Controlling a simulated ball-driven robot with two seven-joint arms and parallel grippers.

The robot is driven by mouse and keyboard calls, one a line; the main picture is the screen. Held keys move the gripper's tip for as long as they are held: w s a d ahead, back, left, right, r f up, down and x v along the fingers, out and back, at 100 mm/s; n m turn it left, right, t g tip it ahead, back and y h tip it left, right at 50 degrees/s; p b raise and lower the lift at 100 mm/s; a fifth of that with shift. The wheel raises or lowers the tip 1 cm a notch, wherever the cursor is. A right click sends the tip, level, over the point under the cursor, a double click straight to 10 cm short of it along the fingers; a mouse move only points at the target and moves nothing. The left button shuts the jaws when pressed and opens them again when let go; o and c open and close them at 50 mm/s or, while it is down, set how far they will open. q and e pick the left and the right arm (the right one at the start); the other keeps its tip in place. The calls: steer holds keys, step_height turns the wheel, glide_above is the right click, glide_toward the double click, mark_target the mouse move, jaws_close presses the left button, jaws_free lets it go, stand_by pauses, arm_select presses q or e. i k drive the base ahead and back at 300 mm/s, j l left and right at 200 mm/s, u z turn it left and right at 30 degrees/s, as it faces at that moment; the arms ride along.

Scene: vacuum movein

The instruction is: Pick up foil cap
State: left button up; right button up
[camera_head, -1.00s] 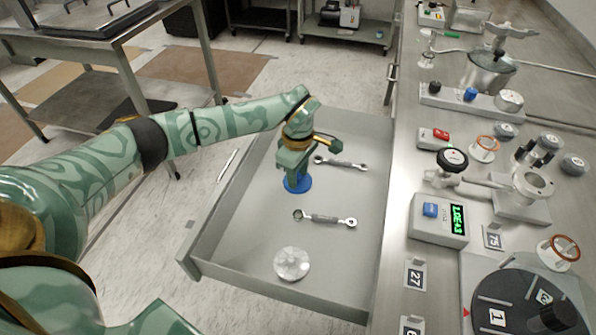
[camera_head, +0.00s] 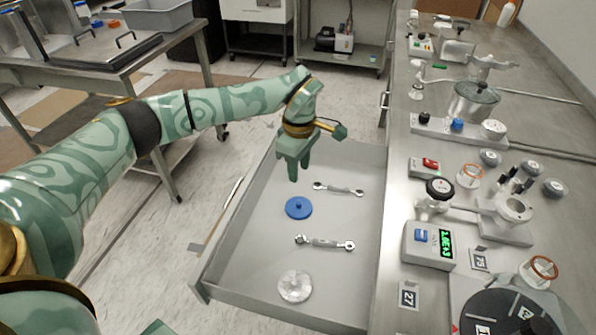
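The foil cap, a round silvery crumpled disc (camera_head: 294,286), lies on the floor of the open drawer (camera_head: 257,250), toward its near end. My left gripper (camera_head: 293,170) is above the farther part of the drawer, fingers pointing down. Its fingers look apart, with nothing seen between them. It is well beyond the foil cap and apart from it. A blue round lid with a small knob (camera_head: 298,207) lies on the drawer floor below the gripper.
Two wrenches lie in the drawer, one near the gripper (camera_head: 338,190) and one between the blue lid and foil cap (camera_head: 325,243). The steel bench (camera_head: 397,200) on the right holds a digital gauge box (camera_head: 428,246), valves and fittings. A side table (camera_head: 165,50) stands at upper left.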

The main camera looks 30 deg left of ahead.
mark_target(296, 286)
steer(key=u, duration=0.85)
steer(key=z, duration=1.35)
steer(key=u, duration=1.35)
steer(key=k, duration=0.5)
